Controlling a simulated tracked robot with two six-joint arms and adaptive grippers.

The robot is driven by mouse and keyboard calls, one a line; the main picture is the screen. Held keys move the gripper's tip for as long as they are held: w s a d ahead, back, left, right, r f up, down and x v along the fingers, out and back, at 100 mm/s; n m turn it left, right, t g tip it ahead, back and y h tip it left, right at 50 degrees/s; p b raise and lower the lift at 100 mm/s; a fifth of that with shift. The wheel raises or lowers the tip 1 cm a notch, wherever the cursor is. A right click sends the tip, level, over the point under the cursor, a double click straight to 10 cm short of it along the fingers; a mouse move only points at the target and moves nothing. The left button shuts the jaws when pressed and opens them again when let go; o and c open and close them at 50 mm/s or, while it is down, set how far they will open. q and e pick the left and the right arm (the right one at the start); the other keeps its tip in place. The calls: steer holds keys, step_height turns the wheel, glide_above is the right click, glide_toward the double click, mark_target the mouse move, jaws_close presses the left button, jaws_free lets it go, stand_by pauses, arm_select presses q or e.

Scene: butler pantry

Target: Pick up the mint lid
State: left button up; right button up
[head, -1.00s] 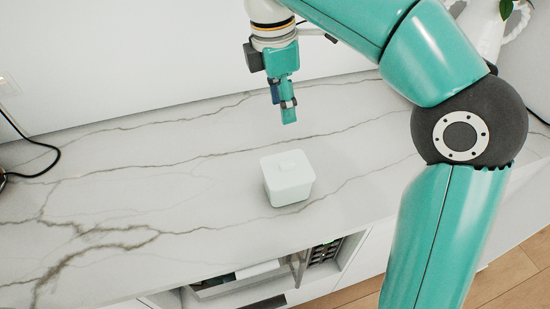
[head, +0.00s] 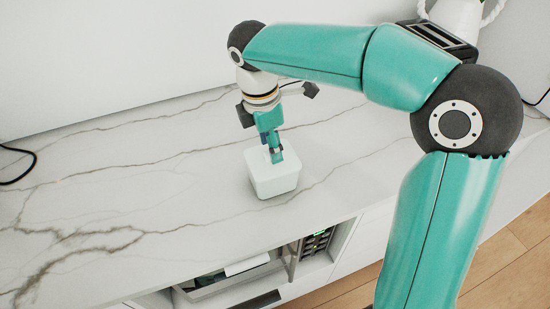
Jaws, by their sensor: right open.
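A pale mint, square canister (head: 274,184) with rounded corners stands upright on the marble counter. Its mint lid (head: 258,158) sits on top, partly hidden by my right gripper. My right gripper (head: 275,157) points down right over the lid, with its fingertips at the lid's middle, where the knob is. The gripper is open; I cannot tell whether the fingers touch the lid. My left gripper is not in view.
The white, grey-veined counter (head: 140,190) is clear around the canister. An open drawer or shelf (head: 230,285) with items lies below the front edge. A black cable (head: 22,165) lies at the left. A white vase (head: 458,18) stands at the back right.

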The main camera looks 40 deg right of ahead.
step_height(320, 180, down, 2)
steer(key=shift+d+f, duration=0.1)
jaws_close()
stand_by(0.5)
